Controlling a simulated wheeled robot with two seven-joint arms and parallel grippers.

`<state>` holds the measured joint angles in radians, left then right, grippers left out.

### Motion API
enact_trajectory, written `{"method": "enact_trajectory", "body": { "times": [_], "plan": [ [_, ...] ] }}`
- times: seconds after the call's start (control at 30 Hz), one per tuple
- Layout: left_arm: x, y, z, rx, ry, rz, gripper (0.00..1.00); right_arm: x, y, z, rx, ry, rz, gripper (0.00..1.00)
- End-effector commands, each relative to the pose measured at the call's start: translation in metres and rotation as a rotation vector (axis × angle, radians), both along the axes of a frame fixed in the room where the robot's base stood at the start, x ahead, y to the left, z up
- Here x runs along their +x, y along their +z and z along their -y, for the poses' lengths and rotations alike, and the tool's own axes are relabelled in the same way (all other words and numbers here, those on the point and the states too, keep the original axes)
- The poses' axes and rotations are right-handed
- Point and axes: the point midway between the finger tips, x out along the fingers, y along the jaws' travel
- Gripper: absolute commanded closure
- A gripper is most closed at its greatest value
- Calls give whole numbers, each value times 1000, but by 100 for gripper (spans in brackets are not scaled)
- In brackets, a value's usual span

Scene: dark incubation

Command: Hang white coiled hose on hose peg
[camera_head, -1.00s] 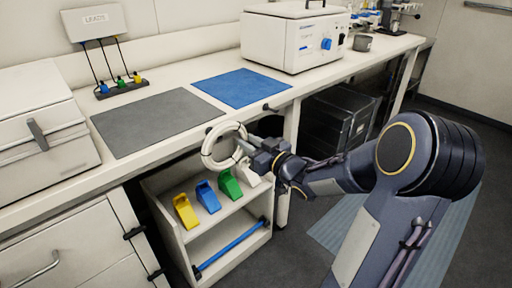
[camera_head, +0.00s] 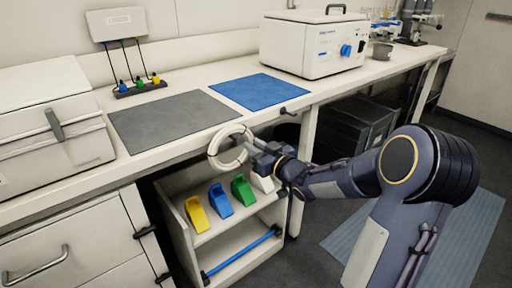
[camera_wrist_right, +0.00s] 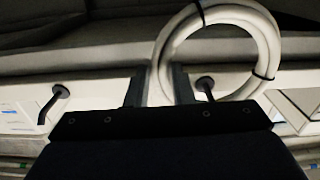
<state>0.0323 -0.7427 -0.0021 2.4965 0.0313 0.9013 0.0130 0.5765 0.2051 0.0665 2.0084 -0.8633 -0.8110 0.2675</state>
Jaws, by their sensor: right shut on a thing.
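The white coiled hose (camera_head: 212,151) is a ring with dark bands, held in front of the bench's front edge. My right gripper (camera_head: 259,153) is shut on one side of it; the wrist view shows the hose (camera_wrist_right: 269,42) between the two fingers (camera_wrist_right: 158,88). A dark hose peg (camera_head: 287,110) sticks out of the bench front, to the right of the ring. The wrist view shows two pegs, one at left (camera_wrist_right: 60,89) and one (camera_wrist_right: 205,84) appearing within the ring's lower opening. Whether the ring is around that peg cannot be told. My left gripper is not in view.
A low shelf cart (camera_head: 182,228) with yellow, blue, green and white holders stands below the hose. A grey mat (camera_head: 173,122), blue mat (camera_head: 259,92) and white box device (camera_head: 309,45) lie on the bench. A dark crate (camera_head: 350,130) sits under the bench.

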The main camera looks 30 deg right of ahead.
Motion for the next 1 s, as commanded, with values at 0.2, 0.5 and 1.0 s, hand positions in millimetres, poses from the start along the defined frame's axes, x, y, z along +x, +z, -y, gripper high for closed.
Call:
{"method": "enact_trajectory", "body": {
  "times": [0.2,0.5,1.0],
  "plan": [
    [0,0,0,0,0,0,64,0,0,0,0,0,2,100],
    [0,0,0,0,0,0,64,0,0,0,0,0,1,53],
    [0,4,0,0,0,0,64,-33,1,4,-1,-3,-2,53]
  ]
}}
